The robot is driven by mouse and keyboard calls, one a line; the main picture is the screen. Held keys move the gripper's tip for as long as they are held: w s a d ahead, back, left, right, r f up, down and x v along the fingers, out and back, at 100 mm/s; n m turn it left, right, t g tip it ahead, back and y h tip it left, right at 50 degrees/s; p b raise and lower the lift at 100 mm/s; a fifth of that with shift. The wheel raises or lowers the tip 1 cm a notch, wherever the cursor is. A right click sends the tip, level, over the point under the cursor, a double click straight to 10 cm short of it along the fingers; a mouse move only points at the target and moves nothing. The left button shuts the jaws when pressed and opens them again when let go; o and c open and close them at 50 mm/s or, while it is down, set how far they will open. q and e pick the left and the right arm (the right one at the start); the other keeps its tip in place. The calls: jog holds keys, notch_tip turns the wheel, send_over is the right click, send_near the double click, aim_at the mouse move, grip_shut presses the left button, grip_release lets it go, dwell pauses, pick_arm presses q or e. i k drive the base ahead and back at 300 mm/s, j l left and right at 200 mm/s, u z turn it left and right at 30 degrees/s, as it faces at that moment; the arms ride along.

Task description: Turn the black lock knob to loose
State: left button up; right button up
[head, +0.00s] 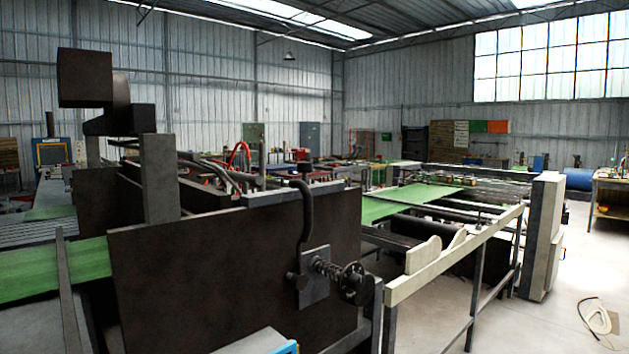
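On the dark side plate of the machine sits a grey bracket block (314,276). A threaded spindle with a spring runs from it to a dark handwheel (354,281) on its right. A small black knob (291,279) sticks out at the left side of the block; it looks like the lock knob, but its setting is too small to tell. A bent dark pipe or lever (304,215) rises above the block. Neither of my grippers shows in the head view, and nothing is seen touching the knob or handwheel.
The large dark side plate (225,275) fills the middle foreground. A grey box with a blue edge (255,342) shows at the bottom.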

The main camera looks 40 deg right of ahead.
aim_at(303, 166)
jog(key=i+l+z, duration=0.1)
jog(key=l+z, duration=0.2)
jog(key=i+l+z, duration=0.15)
jog(key=l+z, duration=0.2)
jog(key=i+l+z, duration=0.15)
jog(key=l+z, duration=0.15)
